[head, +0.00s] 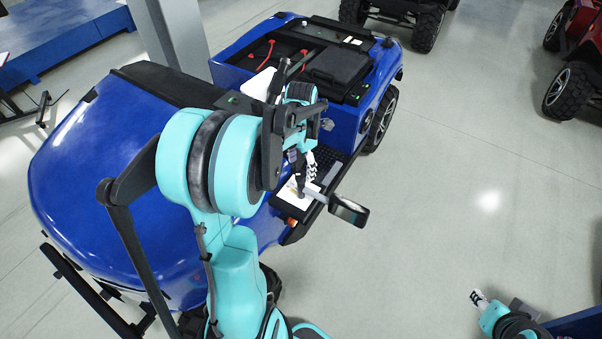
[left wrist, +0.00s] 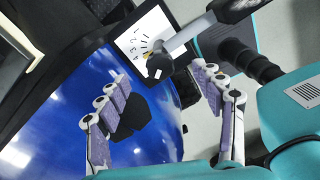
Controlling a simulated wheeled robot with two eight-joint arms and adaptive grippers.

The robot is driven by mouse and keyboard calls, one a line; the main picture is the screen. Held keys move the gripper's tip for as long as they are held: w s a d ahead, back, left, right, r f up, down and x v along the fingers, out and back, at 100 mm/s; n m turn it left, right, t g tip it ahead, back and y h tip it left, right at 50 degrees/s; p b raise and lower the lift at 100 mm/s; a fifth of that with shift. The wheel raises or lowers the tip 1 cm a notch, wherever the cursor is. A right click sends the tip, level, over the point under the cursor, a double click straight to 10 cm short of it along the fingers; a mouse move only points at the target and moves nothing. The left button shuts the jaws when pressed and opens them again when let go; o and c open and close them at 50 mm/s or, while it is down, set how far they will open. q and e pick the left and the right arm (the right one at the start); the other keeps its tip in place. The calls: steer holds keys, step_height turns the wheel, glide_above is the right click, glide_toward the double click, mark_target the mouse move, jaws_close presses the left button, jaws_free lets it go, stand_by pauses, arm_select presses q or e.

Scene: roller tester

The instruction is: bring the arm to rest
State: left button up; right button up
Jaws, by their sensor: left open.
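My left arm comes up through the middle of the head view. Its gripper (head: 306,168) hangs over the side of the blue vehicle (head: 105,150), close to a white dial panel (head: 293,198). In the left wrist view the two jointed fingers stand wide apart, and the left gripper (left wrist: 162,90) is open with nothing held. The dial panel (left wrist: 135,45) with numbers and a pointer lies beyond the fingers there. I cannot tell whether a finger touches it. My right gripper (head: 479,298) is at the lower right of the head view, small and partly seen, its opening unclear.
A grey bar with a black rectangular end (head: 348,211) sticks out to the right of the panel. The vehicle's open rear bay (head: 320,60) lies behind my left gripper. A grey pillar (head: 180,35) stands behind the vehicle. The floor (head: 480,170) to the right is clear.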

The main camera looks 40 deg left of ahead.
arm_select(q)
steer(key=shift+r, duration=0.45)
steer(key=shift+d+f, duration=0.1)
steer(key=s+d+f+m+t+b, duration=0.3)
steer(key=d+m+b, duration=0.6)
steer(key=m, duration=0.7)
steer(key=s+d+f+m+t+b, duration=0.4)
steer(key=s+d+f+m+b, duration=0.3)
steer(key=m, duration=0.9)
steer(key=d+f+b, duration=0.2)
steer(key=d+b, duration=0.1)
steer(key=d, duration=0.1)
steer(key=shift+m, duration=0.3)
